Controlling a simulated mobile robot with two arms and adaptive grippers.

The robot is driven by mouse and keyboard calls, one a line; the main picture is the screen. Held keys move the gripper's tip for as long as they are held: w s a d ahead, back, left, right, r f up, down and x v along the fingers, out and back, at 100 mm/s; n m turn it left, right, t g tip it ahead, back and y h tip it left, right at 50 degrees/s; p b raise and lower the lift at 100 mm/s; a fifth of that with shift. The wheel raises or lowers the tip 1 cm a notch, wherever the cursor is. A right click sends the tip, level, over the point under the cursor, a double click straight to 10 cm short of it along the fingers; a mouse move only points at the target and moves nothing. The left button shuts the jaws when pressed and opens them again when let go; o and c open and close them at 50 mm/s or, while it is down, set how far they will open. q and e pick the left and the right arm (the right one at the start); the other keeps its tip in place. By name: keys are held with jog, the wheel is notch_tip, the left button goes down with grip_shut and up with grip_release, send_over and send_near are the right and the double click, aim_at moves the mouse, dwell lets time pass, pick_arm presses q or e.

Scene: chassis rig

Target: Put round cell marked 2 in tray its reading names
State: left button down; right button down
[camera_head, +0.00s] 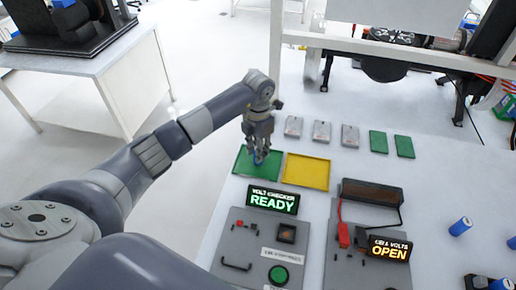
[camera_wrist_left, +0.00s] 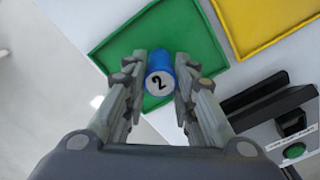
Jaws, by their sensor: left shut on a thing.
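My left gripper (camera_head: 259,154) is shut on a blue round cell (camera_wrist_left: 160,75) whose white end is marked 2. In the left wrist view the cell sits between the two fingers, over the green tray (camera_wrist_left: 112,55). In the head view the green tray (camera_head: 243,168) lies under the gripper, and the yellow tray (camera_head: 306,172) lies just right of it. I cannot tell whether the cell touches the tray floor. The volt checker display (camera_head: 272,200) reads READY. A second display (camera_head: 390,248) reads OPEN. My right gripper does not show.
Blue cells (camera_head: 460,226) stand at the table's right. Grey metal parts (camera_head: 322,133) and green plates (camera_head: 378,142) lie behind the trays. A panel with a green button (camera_head: 278,274) and a black holder with a red clip (camera_head: 344,234) stand in front.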

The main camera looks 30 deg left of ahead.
pick_arm(q)
jog(key=c, duration=1.3)
grip_release()
jog(key=shift+f, duration=0.1)
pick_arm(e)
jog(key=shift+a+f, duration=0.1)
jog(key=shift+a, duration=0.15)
pick_arm(q)
jog(key=shift+r, duration=0.3)
notch_tip(320, 180, up, 12)
jog(key=b, duration=0.3)
jog(key=shift+f, duration=0.1)
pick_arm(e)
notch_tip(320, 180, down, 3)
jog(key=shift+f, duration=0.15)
